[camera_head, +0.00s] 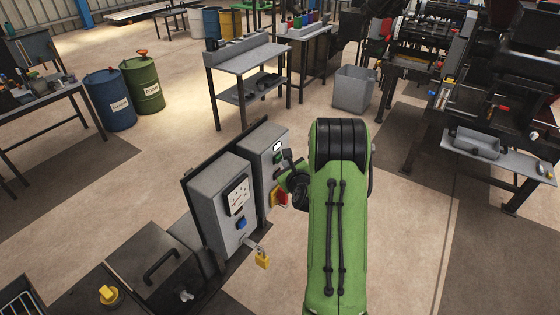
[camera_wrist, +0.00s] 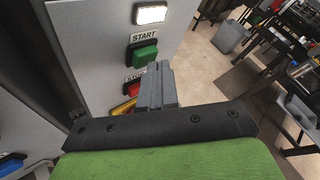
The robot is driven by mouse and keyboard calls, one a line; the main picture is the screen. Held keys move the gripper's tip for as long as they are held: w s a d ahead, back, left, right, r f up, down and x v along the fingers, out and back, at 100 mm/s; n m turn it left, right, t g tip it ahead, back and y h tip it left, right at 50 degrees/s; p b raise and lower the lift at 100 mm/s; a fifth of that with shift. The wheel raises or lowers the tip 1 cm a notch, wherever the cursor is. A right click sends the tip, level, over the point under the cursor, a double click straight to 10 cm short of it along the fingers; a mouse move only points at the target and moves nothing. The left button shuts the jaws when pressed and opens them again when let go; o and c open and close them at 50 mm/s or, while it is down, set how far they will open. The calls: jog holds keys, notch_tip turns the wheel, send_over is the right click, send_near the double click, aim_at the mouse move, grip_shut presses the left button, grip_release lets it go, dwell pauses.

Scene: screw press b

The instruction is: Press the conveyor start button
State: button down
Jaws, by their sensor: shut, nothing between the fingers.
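The green start button (camera_wrist: 143,55) sits on the front of a grey control box under a "START" label (camera_wrist: 143,37). In the head view the control box (camera_head: 255,150) stands left of my green arm. My gripper (camera_wrist: 158,68) is shut and empty. Its grey fingertips are just right of and slightly below the start button in the wrist view. They look apart from it, but the depth gap cannot be told.
A bright white lamp (camera_wrist: 151,14) is above the button. A red stop button (camera_wrist: 134,87) with yellow beneath is below it, partly behind my fingers. Open floor lies behind the boxes.

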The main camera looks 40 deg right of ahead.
jog(key=shift+s+d+f+b, duration=0.15)
jog(key=shift+s+b, duration=0.25)
jog(key=shift+s, duration=0.1)
jog(key=s+b, duration=0.1)
jog(key=s+d+b, duration=0.1)
jog(key=s+b, duration=0.2)
jog(key=shift+s+d+b, duration=0.3)
jog(key=shift+s+d, duration=0.05)
dwell(0.3)
